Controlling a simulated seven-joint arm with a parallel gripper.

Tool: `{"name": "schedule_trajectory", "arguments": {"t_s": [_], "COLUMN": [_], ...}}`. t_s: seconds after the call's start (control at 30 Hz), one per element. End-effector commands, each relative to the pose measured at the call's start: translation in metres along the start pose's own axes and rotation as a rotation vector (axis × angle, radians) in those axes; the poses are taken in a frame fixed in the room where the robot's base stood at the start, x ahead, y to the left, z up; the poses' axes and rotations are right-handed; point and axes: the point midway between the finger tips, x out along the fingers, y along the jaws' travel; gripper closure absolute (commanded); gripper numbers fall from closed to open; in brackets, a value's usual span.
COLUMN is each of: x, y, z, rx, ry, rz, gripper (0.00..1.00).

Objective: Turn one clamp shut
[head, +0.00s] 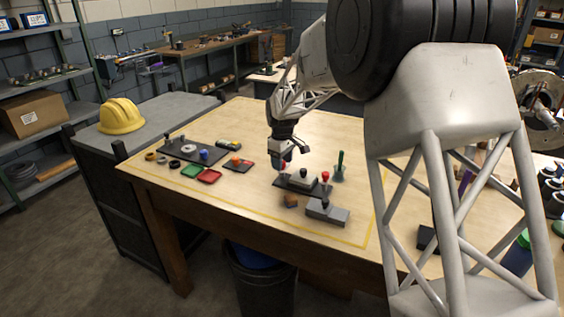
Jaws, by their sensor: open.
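A dark base plate (287,187) lies on the wooden table, with a pale grey casing block (303,182) on it. A red-topped clamp (325,178) stands at the plate's right end. Another red piece (282,164) shows at the far left of the plate, partly hidden by my gripper; it looks like a second clamp. My gripper (283,164) points down at this red piece, very close to it. Its fingers are open; whether they touch the piece cannot be told. How far either clamp is turned is too small to see.
A grey block with a dark knob (327,212) and a small brown piece (290,201) lie in front of the plate. A green-handled tool in a holder (339,168) stands behind right. A dark tray (193,151) with parts and red and green dishes (209,176) are left.

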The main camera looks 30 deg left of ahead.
Motion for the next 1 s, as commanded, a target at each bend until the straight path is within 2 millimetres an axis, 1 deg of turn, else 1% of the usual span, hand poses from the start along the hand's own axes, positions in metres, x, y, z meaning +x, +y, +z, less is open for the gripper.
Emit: {"name": "schedule_trajectory", "arguments": {"t_s": [0.1, 0.37, 0.6, 0.7, 1.0], "x": [0.003, 0.0034, 0.0033, 0.0033, 0.0034], "y": [0.0001, 0.0001, 0.0, 0.0, 0.0], "z": [-0.0001, 0.0, -0.0001, -0.0001, 0.0001], "rx": [0.0, 0.0, 0.0, 0.0, 0.026], "ry": [0.001, 0.001, 0.001, 0.001, 0.0], "rz": [0.001, 0.001, 0.001, 0.001, 0.0], "gripper": [0.47, 0.47, 0.84, 0.96, 0.96]}}
